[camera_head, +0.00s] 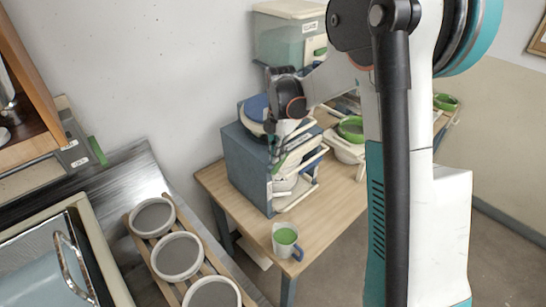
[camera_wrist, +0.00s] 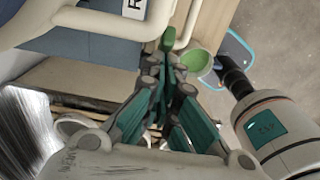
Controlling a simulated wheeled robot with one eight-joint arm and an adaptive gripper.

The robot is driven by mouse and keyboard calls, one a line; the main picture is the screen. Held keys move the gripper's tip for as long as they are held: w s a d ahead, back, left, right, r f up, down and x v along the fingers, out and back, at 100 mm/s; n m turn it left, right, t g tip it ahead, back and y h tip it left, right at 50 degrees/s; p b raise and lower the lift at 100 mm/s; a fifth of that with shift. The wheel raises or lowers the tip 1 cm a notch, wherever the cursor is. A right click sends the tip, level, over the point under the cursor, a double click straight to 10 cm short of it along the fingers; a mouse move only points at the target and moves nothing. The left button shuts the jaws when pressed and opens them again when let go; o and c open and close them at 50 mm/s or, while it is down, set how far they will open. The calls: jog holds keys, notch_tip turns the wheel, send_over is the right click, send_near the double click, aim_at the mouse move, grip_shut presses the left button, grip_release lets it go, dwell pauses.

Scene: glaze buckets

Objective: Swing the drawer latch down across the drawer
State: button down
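The blue-grey drawer cabinet (camera_head: 243,163) stands on the wooden table, with pale drawer fronts and cream bar handles facing right. My gripper (camera_head: 277,150) is at the cabinet's front, near its upper left edge, and covers part of it. In the wrist view the fingertips of my gripper (camera_wrist: 165,68) are close together. A small green-tipped piece (camera_wrist: 168,38), which looks like the latch end, is just beyond them, beside the cream handles (camera_wrist: 115,22). I cannot tell whether the fingertips touch it. The rest of the latch is hidden.
A mug with green contents (camera_head: 285,238) stands at the table's front edge, below the cabinet. A green-rimmed bowl (camera_head: 350,128) and a lidded bin (camera_head: 287,35) are behind. Several grey-filled buckets (camera_head: 178,256) sit on a rack at lower left, beside a sink.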

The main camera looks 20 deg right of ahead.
jog(key=shift+w+d+f+b, duration=0.15)
jog(key=shift+w+d+b, duration=0.1)
jog(key=shift+d+b, duration=0.25)
jog(key=shift+d, duration=0.15)
dwell(0.5)
jog(key=shift+r+p, duration=0.5)
jog(key=shift+r, duration=0.3)
